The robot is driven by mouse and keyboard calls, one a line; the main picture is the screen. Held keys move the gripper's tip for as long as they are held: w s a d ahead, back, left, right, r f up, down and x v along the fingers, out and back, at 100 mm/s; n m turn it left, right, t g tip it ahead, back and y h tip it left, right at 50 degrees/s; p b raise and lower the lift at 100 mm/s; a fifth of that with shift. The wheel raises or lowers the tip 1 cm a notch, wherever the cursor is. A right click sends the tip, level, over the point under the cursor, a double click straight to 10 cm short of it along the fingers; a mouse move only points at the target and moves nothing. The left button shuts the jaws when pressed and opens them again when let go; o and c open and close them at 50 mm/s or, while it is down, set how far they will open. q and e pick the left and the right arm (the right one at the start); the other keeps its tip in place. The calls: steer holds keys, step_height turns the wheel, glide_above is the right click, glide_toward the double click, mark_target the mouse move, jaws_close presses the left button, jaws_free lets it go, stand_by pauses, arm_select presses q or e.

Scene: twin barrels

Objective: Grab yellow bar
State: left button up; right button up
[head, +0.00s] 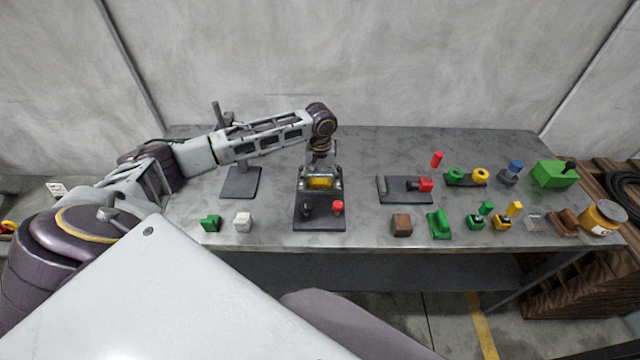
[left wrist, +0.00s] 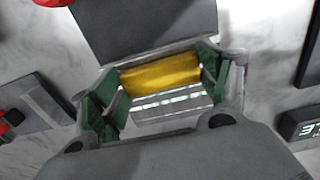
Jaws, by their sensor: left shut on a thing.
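The yellow bar (head: 320,183) lies crosswise on the dark fixture (head: 319,215) near the middle of the table. My left gripper (head: 320,175) reaches down over it from behind. In the left wrist view the yellow bar (left wrist: 160,75) sits between the two green-padded fingers of my left gripper (left wrist: 160,88), which are shut on its ends. Whether the bar is lifted clear of the fixture I cannot tell. My right gripper is not in view.
A red knob (head: 337,207) stands on the fixture's front. Green (head: 210,223) and white (head: 243,222) blocks lie to its left, a brown block (head: 402,225) to its right. Several small objects and a green box (head: 553,174) fill the table's right side.

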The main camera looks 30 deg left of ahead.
mark_target(320, 180)
arm_select(q)
steer(key=c, duration=0.4)
steer(key=shift+c, duration=0.2)
steer(key=shift+r, duration=0.15)
step_height(320, 180, up, 10)
stand_by(0.4)
stand_by(0.3)
steer(key=shift+f, duration=0.2)
